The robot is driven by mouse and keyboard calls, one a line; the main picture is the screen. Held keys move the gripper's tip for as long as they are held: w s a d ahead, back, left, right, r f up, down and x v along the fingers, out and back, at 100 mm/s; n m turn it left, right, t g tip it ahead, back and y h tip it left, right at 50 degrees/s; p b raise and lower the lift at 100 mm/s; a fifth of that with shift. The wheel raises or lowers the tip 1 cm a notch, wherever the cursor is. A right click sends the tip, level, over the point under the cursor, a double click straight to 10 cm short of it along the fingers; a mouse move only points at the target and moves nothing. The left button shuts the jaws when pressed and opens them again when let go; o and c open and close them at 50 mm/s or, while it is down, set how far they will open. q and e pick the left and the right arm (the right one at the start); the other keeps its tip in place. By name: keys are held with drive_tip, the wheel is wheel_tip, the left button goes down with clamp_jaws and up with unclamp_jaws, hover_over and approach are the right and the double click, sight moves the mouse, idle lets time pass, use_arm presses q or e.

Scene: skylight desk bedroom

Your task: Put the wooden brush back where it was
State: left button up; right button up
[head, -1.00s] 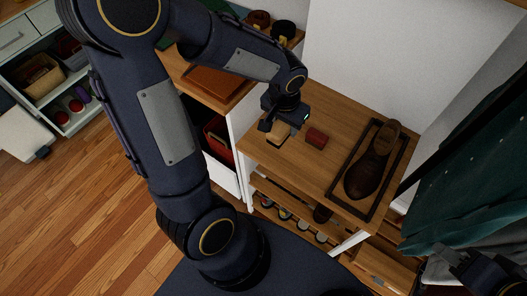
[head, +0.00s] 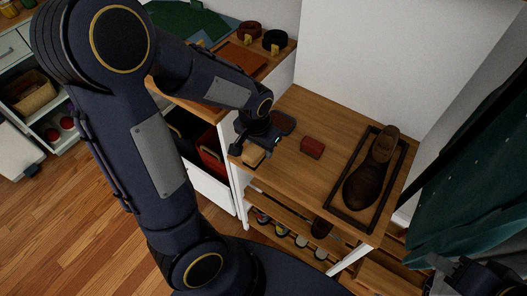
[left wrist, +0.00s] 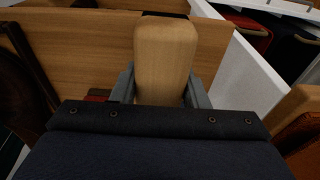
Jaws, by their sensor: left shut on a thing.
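The wooden brush (head: 254,157), a pale rounded wooden block, is held in my left gripper (head: 250,148) at the left end of the wooden shelf top (head: 290,185). In the left wrist view the brush (left wrist: 165,55) stands between the two grey fingers (left wrist: 160,90), which are shut on it. I cannot tell whether its underside touches the shelf top. A small dark-red block (head: 312,147) lies to its right, apart from it. My right gripper (head: 455,270) is at the lower right corner, partly cut off; its jaw state is unclear.
A brown shoe (head: 370,178) lies in a dark-framed tray (head: 345,217) on the right of the shelf top. A white panel (head: 232,165) borders the left end. Green cloth (head: 470,190) hangs at right.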

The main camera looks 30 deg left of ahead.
use_arm(q)
drive_tip(key=w+f, duration=0.2)
drive_tip(key=f, duration=0.1)
drive_tip(key=shift+w+a+f, duration=0.25)
drive_tip(key=shift+w+a, duration=0.05)
drive_tip(key=shift+w, duration=0.1)
drive_tip(key=shift+f, duration=1.45)
drive_tip(key=shift+f+b, duration=0.2)
drive_tip(key=shift+b, duration=0.2)
drive_tip(key=o, duration=0.6)
drive_tip(key=shift+c, duration=0.2)
drive_tip(key=o, duration=0.4)
drive_tip(key=shift+o, duration=0.2)
